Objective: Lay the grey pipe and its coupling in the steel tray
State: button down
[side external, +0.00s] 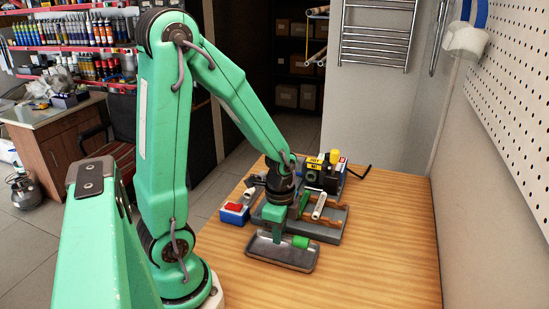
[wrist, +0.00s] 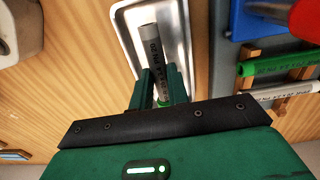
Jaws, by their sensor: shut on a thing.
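The grey pipe (wrist: 151,45), with dark lettering, is between the two dark green fingers of my gripper (wrist: 159,82) in the wrist view. A bright green coupling (wrist: 165,103) shows at its near end, partly hidden by my gripper. The coupling also shows in the side view (side external: 301,242), over the right part of the steel tray (side external: 283,262). In the wrist view the steel tray (wrist: 125,30) lies under the pipe. My gripper (side external: 277,240) is shut on the pipe, low at the tray. I cannot tell whether the pipe touches the tray floor.
A dark rack (side external: 328,235) with wooden supports stands behind the tray, holding a green pipe (wrist: 280,66) and a white pipe (wrist: 282,92). A blue bin (side external: 234,215) with a red thing is at left. Yellow and black items (side external: 322,165) stand behind. The table (side external: 385,245) is clear at right.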

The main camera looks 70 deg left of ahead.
jog(key=shift+f, duration=1.6)
jog(key=shift+f, duration=0.1)
jog(key=c, duration=1.3)
grip_release()
jog(key=shift+r, duration=3.9)
jog(key=shift+r, duration=0.1)
